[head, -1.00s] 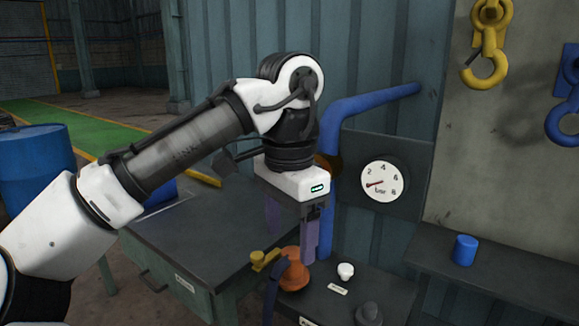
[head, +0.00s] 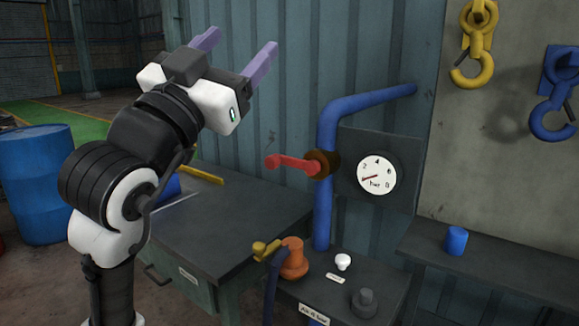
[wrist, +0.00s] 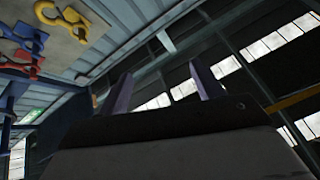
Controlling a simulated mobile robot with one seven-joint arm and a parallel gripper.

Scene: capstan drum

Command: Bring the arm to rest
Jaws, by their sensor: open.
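My gripper (head: 236,52) is raised at the upper left of the head view, above the dark table. Its two purple fingers are spread wide and point up and to the right, with nothing between them. The wrist view shows the same open gripper (wrist: 163,90) against the roof and windows. My arm is folded upright on the left side of the head view, clear of the table and the wall fittings.
A red lever (head: 290,163) sits on the blue pipe (head: 327,215) beside a pressure gauge (head: 377,175). An orange fitting (head: 293,260), a white knob (head: 343,262) and a blue cylinder (head: 456,240) stand lower right. Hooks (head: 477,50) hang at right. A blue barrel (head: 38,180) stands left.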

